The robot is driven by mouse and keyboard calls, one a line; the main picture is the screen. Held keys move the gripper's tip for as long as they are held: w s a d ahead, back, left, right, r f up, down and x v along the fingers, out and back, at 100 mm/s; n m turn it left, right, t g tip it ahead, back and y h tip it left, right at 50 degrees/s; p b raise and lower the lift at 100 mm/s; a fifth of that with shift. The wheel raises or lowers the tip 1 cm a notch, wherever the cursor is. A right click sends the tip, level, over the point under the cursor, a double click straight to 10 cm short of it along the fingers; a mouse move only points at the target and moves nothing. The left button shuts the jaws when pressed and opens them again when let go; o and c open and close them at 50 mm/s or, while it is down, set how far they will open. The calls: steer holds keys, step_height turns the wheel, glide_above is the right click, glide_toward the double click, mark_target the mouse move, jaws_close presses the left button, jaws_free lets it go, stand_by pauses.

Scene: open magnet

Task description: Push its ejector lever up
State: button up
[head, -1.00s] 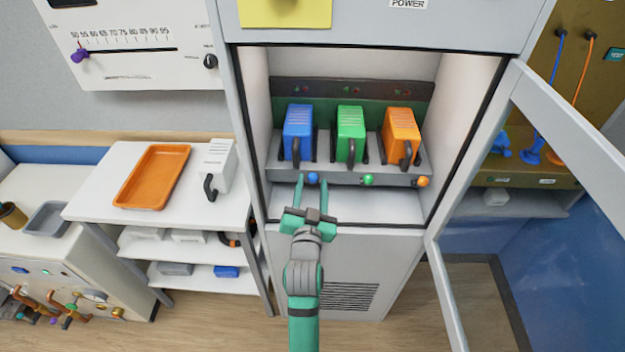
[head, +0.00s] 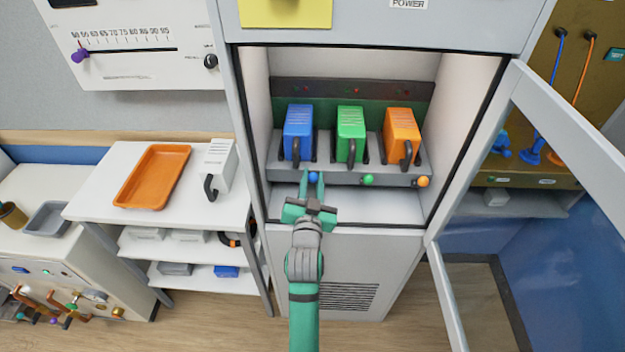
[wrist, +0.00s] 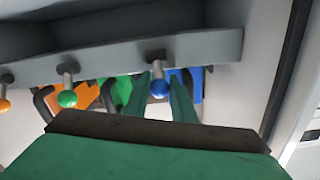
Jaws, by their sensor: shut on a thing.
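Three modules stand in the open cabinet's rack: a blue module (head: 298,127), a green module (head: 350,128) and an orange module (head: 401,130). Below each, a short lever with a ball knob sticks out of the rack's front bar: the blue knob (head: 313,178), the green knob (head: 368,180) and the orange knob (head: 423,182). My gripper (head: 313,174) is shut on the blue knob, with a finger on either side. In the wrist view the blue knob (wrist: 159,88) shows between the fingers, on its grey stem. The green knob (wrist: 67,99) stands apart from my gripper.
The cabinet door (head: 447,290) is open to the right. At left, a white table (head: 90,192) holds an orange tray (head: 153,176) and a white module (head: 217,165). The cabinet floor (head: 385,206) below the rack is clear.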

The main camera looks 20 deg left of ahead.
steer(key=shift+w+r+g, duration=0.2)
steer(key=shift+w+g, duration=0.05)
steer(key=shift+g, duration=0.35)
steer(key=o, duration=1)
steer(key=shift+d, duration=0.1)
steer(key=shift+s, duration=0.1)
steer(key=shift+s, duration=0.3)
steer(key=v, duration=1)
steer(key=shift+r, duration=0.1)
